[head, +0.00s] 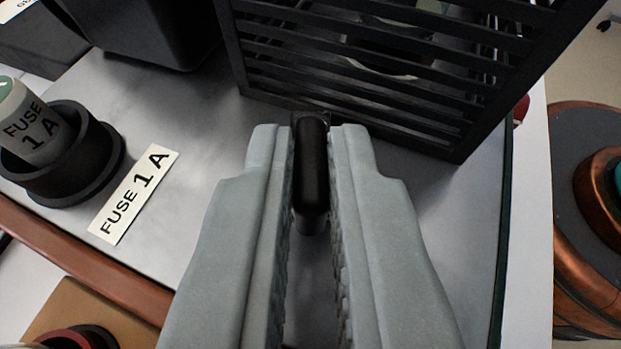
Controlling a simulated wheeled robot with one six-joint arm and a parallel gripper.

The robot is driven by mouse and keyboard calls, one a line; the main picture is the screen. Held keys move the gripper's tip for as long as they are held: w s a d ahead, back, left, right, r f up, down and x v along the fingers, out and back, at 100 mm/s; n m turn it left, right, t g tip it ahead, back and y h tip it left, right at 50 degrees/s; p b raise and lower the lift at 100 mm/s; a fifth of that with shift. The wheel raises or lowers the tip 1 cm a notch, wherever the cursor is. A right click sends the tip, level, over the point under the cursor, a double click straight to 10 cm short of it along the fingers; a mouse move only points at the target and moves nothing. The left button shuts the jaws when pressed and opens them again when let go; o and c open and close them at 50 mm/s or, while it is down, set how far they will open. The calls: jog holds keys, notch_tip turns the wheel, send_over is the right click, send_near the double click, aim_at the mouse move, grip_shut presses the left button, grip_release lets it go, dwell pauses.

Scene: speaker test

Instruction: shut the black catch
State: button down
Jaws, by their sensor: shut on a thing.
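The black catch (312,172) is a small dark lever at the foot of a black slatted cage (350,80). It stands between the two grey fingers of my gripper (312,165). My gripper is shut on the catch, with one finger on each side. The catch's lower end is partly hidden between the fingers, and its exact angle is hard to tell.
A fuse (32,125) marked "FUSE 1 A" sits in a black round holder (105,165) at the left, beside a matching label (138,195). A dark box stands at the upper left. A copper-coloured round object (575,255) is at the right edge. The grey panel (205,120) is bare between holder and cage.

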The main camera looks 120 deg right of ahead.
dwell(0.3)
jog(key=c, duration=1.5)
grip_release()
jog(key=v, duration=1.7)
jog(key=shift+w+a, duration=0.15)
jog(key=shift+w, duration=0.05)
